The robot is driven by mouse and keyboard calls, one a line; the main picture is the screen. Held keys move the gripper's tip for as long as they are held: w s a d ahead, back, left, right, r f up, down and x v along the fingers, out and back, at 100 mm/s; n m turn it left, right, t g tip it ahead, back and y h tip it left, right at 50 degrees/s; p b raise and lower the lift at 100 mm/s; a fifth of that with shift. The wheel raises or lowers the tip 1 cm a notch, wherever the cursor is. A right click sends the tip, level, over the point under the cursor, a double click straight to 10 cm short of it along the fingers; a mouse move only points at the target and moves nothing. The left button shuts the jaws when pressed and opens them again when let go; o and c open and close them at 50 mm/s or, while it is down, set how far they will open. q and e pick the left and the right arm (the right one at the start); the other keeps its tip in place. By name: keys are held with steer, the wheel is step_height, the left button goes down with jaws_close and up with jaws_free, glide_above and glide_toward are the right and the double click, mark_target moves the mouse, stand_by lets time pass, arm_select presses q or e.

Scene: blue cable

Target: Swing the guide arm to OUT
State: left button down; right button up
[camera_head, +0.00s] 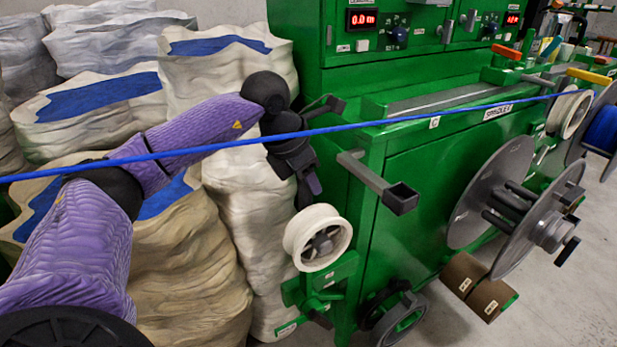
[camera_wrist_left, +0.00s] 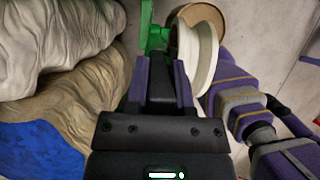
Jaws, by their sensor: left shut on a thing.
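My left gripper (camera_head: 308,192) reaches in from the left and points down, just above the white guide wheel (camera_head: 318,238). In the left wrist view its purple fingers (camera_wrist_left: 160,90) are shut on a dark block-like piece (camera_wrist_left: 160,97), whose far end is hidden. The white wheel (camera_wrist_left: 203,45) stands just right of the fingers there. It sits by a green bracket (camera_head: 325,282) low on the machine's left corner; the bracket's upper part (camera_wrist_left: 152,38) lies beyond the fingertips. I cannot tell how the held piece joins the bracket. No OUT mark is legible. My right gripper is not in view.
A blue cable (camera_head: 400,122) runs taut across the view, in front of my left wrist. A grey bar with a square end (camera_head: 400,198) juts from the green machine (camera_head: 440,160). Large sacks (camera_head: 225,75) crowd the left.

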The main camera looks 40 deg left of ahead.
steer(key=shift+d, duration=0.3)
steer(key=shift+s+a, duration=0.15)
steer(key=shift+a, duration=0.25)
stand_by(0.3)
